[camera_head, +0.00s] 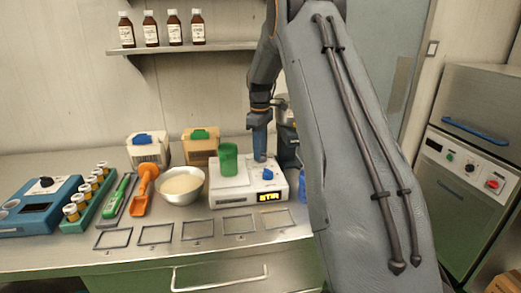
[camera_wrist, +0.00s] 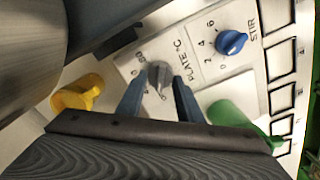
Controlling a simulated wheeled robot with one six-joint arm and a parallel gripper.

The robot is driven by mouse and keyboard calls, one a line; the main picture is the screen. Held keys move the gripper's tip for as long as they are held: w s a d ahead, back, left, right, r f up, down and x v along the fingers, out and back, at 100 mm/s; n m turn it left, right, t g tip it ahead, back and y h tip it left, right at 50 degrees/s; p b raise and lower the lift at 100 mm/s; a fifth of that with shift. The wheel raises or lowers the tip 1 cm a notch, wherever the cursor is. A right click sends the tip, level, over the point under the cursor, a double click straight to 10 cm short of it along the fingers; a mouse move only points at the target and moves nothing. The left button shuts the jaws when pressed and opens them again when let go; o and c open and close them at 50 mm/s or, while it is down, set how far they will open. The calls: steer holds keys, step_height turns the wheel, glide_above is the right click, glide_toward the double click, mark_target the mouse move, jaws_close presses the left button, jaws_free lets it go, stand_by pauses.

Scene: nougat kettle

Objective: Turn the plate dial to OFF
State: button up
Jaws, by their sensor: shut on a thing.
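The grey plate dial (camera_wrist: 159,76) sits on a pale panel beside the printed words PLATE °C in the wrist view. My gripper's two blue fingers (camera_wrist: 161,80) stand on either side of the dial, shut on it. The dial's exact setting is too small to read. The blue STIR dial (camera_wrist: 231,42) is up and to the right, clear of the fingers. In the head view my gripper (camera_head: 260,157) reaches down onto the white stirring hotplate (camera_head: 232,199), whose display reads STIR. The blue dial (camera_head: 267,174) shows there; I cannot make out the plate dial.
A white bowl (camera_head: 180,185), an orange scoop (camera_head: 143,190) and a green rack of vials (camera_head: 88,207) lie farther left. Empty outlined squares (camera_head: 198,229) run along the front bench.

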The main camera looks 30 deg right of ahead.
steer(key=shift+r+n, duration=0.1)
steer(key=shift+n, duration=1.1)
steer(key=o, duration=1)
step_height(320, 180, up, 8)
steer(key=shift+f+b, duration=0.15)
steer(key=shift+b, duration=0.85)
